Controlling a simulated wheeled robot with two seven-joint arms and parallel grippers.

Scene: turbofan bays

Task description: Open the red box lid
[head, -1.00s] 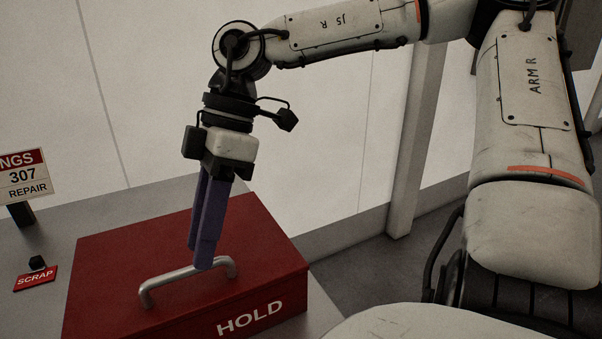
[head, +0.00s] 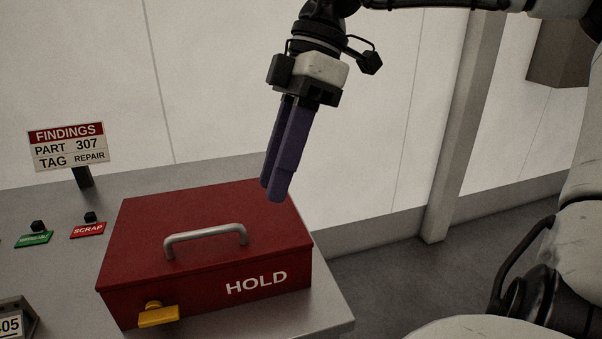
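The red box (head: 190,285), marked HOLD, stands on the grey bench. Its red lid (head: 150,225) is down, with a bent metal handle (head: 205,234) on top. A yellow latch (head: 158,314) sits on the front face, left of the lettering. My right gripper (head: 271,192) points down over the lid's back right part, up and to the right of the handle and apart from it. Its two purple fingers overlap in this view, so their gap is unclear. Nothing shows held in it. My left gripper is not in view.
A FINDINGS sign (head: 69,146) stands on the bench (head: 60,270) behind the box's left side. A red SCRAP tag (head: 88,230) and a green tag (head: 34,239) lie left of the box. A pale post (head: 462,130) stands to the right.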

